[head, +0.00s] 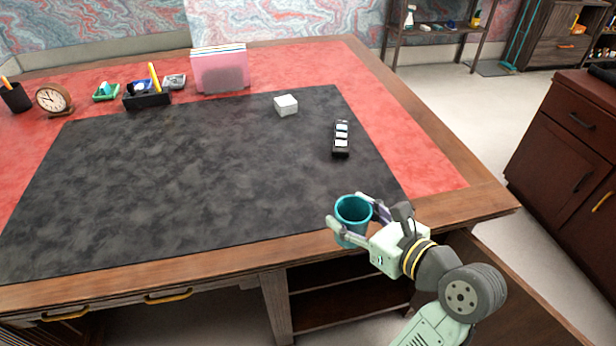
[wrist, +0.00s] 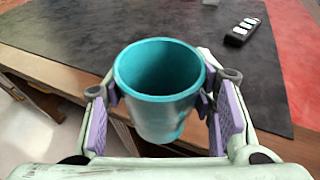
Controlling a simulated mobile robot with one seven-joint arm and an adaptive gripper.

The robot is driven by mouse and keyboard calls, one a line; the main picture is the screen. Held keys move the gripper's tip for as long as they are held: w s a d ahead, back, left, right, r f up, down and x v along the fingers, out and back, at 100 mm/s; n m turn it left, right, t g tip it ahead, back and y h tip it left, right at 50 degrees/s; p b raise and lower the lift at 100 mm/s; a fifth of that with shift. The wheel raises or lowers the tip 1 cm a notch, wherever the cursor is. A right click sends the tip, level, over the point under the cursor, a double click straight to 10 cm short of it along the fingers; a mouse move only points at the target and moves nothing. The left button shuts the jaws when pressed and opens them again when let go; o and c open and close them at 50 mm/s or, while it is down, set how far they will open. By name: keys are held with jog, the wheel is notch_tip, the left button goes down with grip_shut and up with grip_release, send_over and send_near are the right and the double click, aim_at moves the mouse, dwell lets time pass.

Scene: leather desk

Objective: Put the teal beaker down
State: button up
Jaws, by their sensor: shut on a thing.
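The teal beaker (head: 351,212) is upright and empty-looking between the fingers of my gripper (head: 354,215), near the desk's front right edge. In the wrist view the beaker (wrist: 160,95) sits between the purple pads of my gripper (wrist: 163,110), which is shut on it. The beaker overlaps the wooden front edge in the picture and seems to be held above it. I cannot tell the exact height. The black desk mat (head: 200,170) lies just behind it, on the red leather top.
A black remote-like object (head: 341,139) and a white box (head: 286,105) stand toward the back right of the mat. A clock (head: 54,99), a pen holder (head: 147,100) and a pink file holder (head: 219,70) line the back. The mat's middle and left are clear.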

jog(key=shift+w+a+f+p, duration=0.45)
jog(key=shift+w+a+f, duration=0.4)
jog(key=shift+w, duration=1.45)
jog(key=shift+w+a+f+p, duration=0.45)
jog(key=shift+w+a+f, duration=0.3)
jog(key=shift+w, duration=1.5)
jog(key=shift+w+a+f+p, duration=0.45)
jog(key=shift+w+a+f, duration=0.4)
jog(key=shift+w, duration=1.45)
jog(key=shift+d+f, duration=0.1)
jog(key=shift+f, duration=0.1)
jog(key=o, duration=1.3)
jog(key=shift+r, duration=0.1)
jog(key=b+v, duration=0.1)
jog(key=v, duration=1.1)
jog(key=shift+r+b, duration=0.1)
jog(key=shift+b, duration=0.25)
